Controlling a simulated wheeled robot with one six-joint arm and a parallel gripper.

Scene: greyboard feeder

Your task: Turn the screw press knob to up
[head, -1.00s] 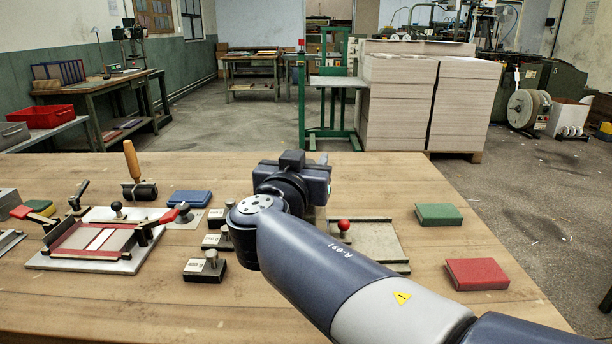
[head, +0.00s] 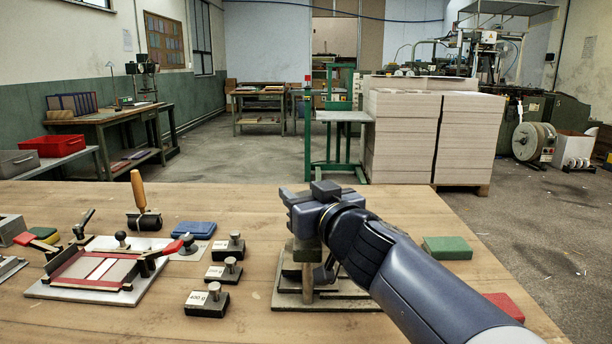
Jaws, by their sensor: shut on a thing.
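The screw press (head: 350,303) stands on the wooden table below my gripper, with its flat base and part of its frame showing. My gripper (head: 308,242) points down over the top of the press. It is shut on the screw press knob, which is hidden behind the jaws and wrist. My arm comes in from the lower right and covers the right part of the press. The knob's turned position cannot be seen.
Several dark weights (head: 208,303) stand left of the press. Further left are a blue block (head: 195,230), a wooden-handled roller (head: 139,190) and a jig with red bars (head: 97,268). A green block (head: 447,248) and a partly hidden red block (head: 504,305) lie right.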

